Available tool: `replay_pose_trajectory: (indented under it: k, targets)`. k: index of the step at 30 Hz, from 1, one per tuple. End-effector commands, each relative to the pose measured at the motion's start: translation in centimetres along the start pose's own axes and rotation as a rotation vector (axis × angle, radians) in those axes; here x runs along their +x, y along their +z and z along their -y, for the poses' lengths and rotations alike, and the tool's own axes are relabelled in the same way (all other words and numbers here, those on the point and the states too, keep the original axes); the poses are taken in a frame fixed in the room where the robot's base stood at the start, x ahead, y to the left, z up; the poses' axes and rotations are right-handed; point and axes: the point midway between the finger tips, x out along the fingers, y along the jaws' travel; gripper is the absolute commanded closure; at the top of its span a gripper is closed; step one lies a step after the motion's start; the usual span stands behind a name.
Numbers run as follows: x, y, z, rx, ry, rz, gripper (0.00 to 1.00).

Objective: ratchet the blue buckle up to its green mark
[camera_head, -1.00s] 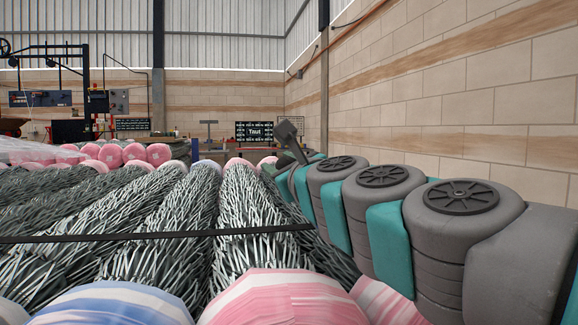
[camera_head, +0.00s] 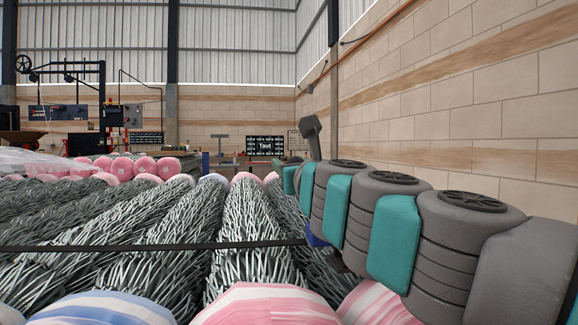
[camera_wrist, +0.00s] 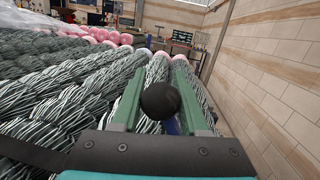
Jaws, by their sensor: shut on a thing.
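The blue buckle (camera_head: 316,239) shows only in part in the head view, at the right end of a black strap (camera_head: 150,247), beside my arm. In the wrist view, a bit of blue (camera_wrist: 171,127) shows below a round black knob (camera_wrist: 160,100). My gripper (camera_wrist: 160,82) is shut on this knob, with one green finger on either side. The knob hides most of what is under it. In the head view my arm hides my gripper. I cannot make out a green mark in either view.
Several wire mesh rolls (camera_head: 170,225) with pink or blue wrapped ends fill the left and middle. A block wall (camera_head: 480,80) stands close on the right. A dark screen reading "Taut" (camera_head: 265,145) stands at the back.

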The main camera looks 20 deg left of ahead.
Motion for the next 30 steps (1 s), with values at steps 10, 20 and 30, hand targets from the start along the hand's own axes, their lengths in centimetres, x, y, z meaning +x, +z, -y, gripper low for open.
replay_pose_trajectory:
  k: [10,20,30]
  targets:
    - [0.0,0.0,0.1,-0.001,-0.001,0.0,0.35]
    - [0.0,0.0,0.0,-0.001,0.0,0.0,0.26]
    - [-1.9,-0.1,0.0,0.0,0.0,0.0,0.26]
